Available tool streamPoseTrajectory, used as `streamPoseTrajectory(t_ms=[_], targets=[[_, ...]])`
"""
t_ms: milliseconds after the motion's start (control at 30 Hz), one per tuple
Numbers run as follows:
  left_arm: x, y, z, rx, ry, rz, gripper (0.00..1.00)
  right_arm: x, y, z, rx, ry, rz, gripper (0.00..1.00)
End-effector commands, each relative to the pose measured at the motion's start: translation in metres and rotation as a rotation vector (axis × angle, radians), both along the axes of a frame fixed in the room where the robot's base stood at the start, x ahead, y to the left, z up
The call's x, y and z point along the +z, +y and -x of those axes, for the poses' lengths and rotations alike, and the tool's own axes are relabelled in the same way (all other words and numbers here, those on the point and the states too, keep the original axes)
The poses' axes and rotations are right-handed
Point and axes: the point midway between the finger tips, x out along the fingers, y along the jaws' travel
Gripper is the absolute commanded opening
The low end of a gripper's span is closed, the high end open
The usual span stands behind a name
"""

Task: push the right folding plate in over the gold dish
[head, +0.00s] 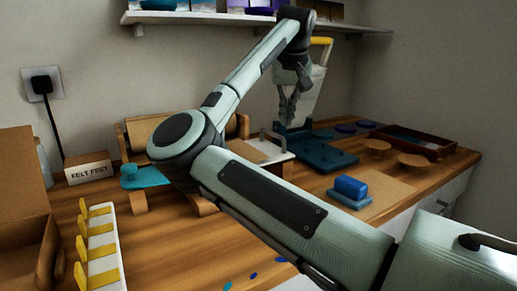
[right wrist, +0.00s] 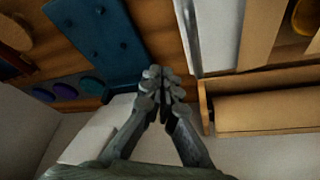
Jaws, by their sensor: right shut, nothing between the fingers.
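A pale plate with an upright grey handle (head: 282,157), which looks like the right folding plate, lies beside a brown board (head: 246,151) in the middle of the table. The plate also shows in the right wrist view (right wrist: 217,38). A gold, rounded piece at the top right corner of that view may be the gold dish (right wrist: 303,16); only part shows, and my right arm hides that area in the head view. My right gripper (head: 287,117) is shut and empty, pointing down above and behind the plate, apart from it. My left gripper is out of view.
A dark blue pegged plate (head: 322,153) lies right of the pale plate. A wooden rack (right wrist: 262,112) stands beside the gripper. A blue block (head: 350,187), round wooden discs (head: 412,161) and a dark red tray (head: 425,142) lie farther right. A shelf (head: 200,17) hangs above.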

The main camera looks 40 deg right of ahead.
Motion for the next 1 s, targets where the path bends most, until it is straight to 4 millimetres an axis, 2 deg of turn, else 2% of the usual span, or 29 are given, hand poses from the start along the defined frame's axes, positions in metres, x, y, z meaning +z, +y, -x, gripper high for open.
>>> streamPoseTrajectory(t_ms=[467, 1000], targets=[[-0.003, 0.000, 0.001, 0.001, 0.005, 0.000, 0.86, -0.002, 0.000, 0.000, 0.000, 0.000, 0.000, 0.00], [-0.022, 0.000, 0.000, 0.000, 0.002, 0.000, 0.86, -0.034, 0.000, 0.000, 0.000, -0.001, -0.001, 0.00]])
